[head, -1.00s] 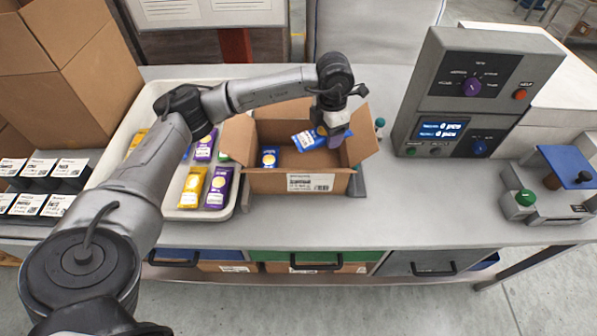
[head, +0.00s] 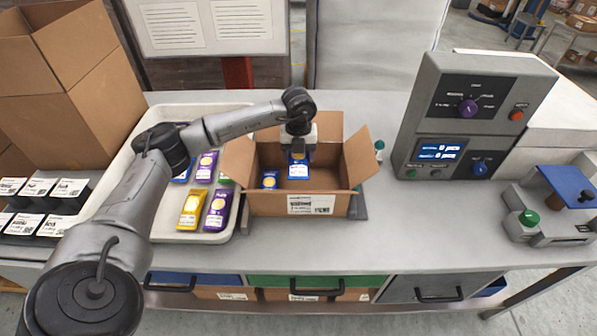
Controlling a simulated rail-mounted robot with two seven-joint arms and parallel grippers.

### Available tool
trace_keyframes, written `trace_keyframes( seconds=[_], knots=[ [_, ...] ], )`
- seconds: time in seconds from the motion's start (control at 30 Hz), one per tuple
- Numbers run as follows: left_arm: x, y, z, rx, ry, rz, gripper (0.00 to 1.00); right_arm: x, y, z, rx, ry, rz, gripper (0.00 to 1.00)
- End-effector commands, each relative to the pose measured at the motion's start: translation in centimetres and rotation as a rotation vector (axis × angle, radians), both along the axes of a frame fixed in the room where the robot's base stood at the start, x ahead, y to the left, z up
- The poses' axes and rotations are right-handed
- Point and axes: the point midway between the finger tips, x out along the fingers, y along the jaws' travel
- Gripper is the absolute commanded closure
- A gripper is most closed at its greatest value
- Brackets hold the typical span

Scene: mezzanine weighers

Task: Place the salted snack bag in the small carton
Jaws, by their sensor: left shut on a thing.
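The small carton (head: 268,204) stands open on the bench, with its flaps spread and a white label on its front. My left gripper (head: 298,156) is over the carton's opening, pointing down. It is shut on a blue snack bag (head: 298,172) with a white label, which hangs upright inside the carton opening. Whether this bag touches the carton floor I cannot tell. Another blue bag (head: 270,181) is in the carton at its left side. I take the blue bags to be the salted ones; the print is too small to read. My right gripper is not in view.
A white tray (head: 128,150) left of the carton holds yellow, purple and blue bags. A grey weigher console (head: 411,130) with a lit display stands to the right, beside a blue-topped device (head: 566,184). Large cardboard boxes (head: 60,90) are at the left. The bench front is clear.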

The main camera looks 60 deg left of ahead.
Motion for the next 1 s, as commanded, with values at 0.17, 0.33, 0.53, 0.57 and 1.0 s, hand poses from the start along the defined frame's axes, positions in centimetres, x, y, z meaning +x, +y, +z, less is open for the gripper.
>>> trace_keyframes(
  seconds=[0.17, 0.33, 0.53, 0.57, 1.0],
  knots=[
    [0.0, 0.0, -1.3, 0.0, 0.0, -0.001, 0.61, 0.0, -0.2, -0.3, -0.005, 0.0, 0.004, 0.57],
    [0.0, 0.0, -3.5, 0.001, 0.001, -0.002, 0.61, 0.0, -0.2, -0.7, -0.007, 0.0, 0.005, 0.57],
    [0.0, 0.0, -5.7, 0.0, 0.0, -0.002, 0.61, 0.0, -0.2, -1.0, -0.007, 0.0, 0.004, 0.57],
    [0.0, 0.0, -5.7, 0.0, 0.0, -0.002, 0.61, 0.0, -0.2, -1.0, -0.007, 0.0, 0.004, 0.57],
    [0.0, 0.0, -6.3, 0.001, -0.001, -0.003, 0.61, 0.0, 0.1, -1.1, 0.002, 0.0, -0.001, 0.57]
  ],
)
